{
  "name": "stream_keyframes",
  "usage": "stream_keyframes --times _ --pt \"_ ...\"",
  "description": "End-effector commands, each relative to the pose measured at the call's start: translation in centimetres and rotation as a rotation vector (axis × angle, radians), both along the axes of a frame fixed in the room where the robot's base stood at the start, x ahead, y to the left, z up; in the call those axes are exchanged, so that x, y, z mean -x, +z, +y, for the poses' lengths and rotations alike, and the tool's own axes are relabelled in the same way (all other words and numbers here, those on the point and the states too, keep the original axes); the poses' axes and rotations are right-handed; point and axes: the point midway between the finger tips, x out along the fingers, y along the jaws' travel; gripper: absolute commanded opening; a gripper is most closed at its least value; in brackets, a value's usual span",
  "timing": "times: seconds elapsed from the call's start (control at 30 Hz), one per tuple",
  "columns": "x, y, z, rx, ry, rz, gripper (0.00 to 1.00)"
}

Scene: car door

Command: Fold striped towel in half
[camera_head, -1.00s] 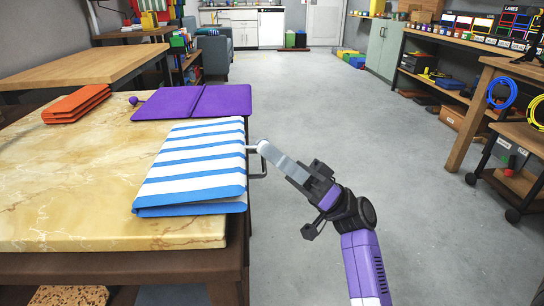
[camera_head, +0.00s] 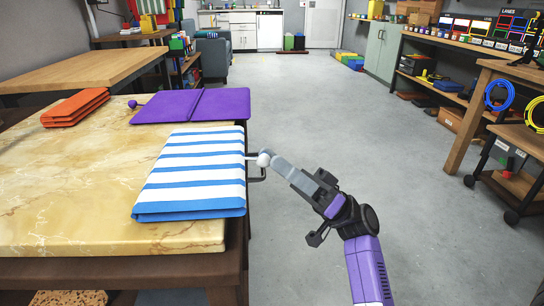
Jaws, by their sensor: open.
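The blue-and-white striped towel (camera_head: 193,172) lies on the marble-topped table (camera_head: 70,205), along its right side. It looks folded over, with more than one layer showing at its near edge. My gripper (camera_head: 261,159) is open and reaches in from the right. Its fingertips are close beside the towel's right edge, at the table's side. A thin metal part and a bracket-like handle show by the tips. I cannot tell whether a fingertip touches the towel.
A folded purple cloth (camera_head: 192,106) lies just behind the towel, with a small purple ball (camera_head: 132,104) at its left. A folded orange cloth (camera_head: 76,107) lies at the far left. The left of the tabletop is clear, and grey floor (camera_head: 330,110) is open to the right.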

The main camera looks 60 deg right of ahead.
Motion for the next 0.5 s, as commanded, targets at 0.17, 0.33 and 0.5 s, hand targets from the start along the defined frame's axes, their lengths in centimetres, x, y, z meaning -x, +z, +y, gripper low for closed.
stream_keyframes --times 0.17,0.33,0.5 --pt "1.8 -2.0 -1.4 -0.003 -0.003 0.002 0.45" --pt "3.1 -3.5 -2.3 -0.002 -0.004 0.001 0.45" --pt "3.5 -4.1 -2.6 0.000 -0.002 0.000 0.45"
